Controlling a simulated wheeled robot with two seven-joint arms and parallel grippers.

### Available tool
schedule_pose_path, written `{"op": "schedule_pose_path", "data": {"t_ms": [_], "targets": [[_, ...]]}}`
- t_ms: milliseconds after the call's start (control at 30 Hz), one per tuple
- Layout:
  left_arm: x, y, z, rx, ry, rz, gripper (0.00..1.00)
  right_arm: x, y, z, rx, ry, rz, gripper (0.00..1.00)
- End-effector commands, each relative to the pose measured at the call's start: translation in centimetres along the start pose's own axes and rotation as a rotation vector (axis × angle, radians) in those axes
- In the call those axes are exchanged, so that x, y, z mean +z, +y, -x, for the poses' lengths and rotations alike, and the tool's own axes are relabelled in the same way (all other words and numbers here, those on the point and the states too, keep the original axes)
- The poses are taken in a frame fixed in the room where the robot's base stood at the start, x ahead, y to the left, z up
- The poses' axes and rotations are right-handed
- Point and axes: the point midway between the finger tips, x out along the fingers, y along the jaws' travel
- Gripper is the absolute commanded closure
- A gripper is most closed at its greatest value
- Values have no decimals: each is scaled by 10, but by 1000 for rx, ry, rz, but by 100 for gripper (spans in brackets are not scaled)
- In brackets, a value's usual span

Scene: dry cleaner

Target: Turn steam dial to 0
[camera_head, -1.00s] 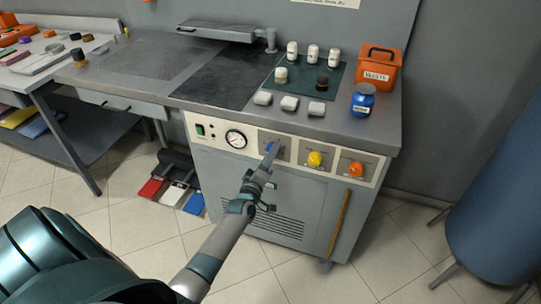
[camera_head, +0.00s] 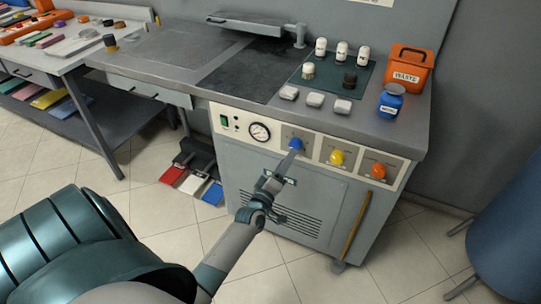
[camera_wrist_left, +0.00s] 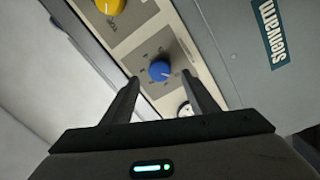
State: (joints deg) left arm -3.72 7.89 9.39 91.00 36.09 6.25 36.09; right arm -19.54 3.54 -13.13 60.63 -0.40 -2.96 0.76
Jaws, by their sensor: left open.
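The blue steam dial (camera_head: 295,144) is on the front control panel of the grey machine, between the round gauge and the yellow dial. In the left wrist view the blue dial (camera_wrist_left: 160,70) shows a white pointer mark on a grey plate; the plate's markings are too small to read. My left gripper (camera_head: 291,156) is in front of the panel, just below the blue dial. In the left wrist view its two fingers (camera_wrist_left: 155,92) are open and spread, with the dial beyond and between their tips, apart from them. My right gripper is not in view.
A yellow dial (camera_head: 337,157) and an orange dial (camera_head: 378,171) are right of the blue one. The gauge (camera_head: 260,132) and green switch (camera_head: 224,121) are left of it.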

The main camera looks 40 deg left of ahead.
Motion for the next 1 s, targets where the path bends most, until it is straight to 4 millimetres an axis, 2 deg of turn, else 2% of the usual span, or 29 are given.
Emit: {"op": "schedule_pose_path", "data": {"t_ms": [33, 233, 500, 733, 1000], "targets": [[1, -2, 12, -1, -1, 0, 46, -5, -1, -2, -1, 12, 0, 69], [1, -2, 52, -2, -1, 0, 46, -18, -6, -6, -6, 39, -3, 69], [1, -2, 98, -2, -1, 0, 46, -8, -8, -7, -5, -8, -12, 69], [1, -1, 114, -1, -1, 1, 46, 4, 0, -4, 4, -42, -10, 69], [0, 0, 116, 0, -1, 1, 46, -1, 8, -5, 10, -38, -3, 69]]}}
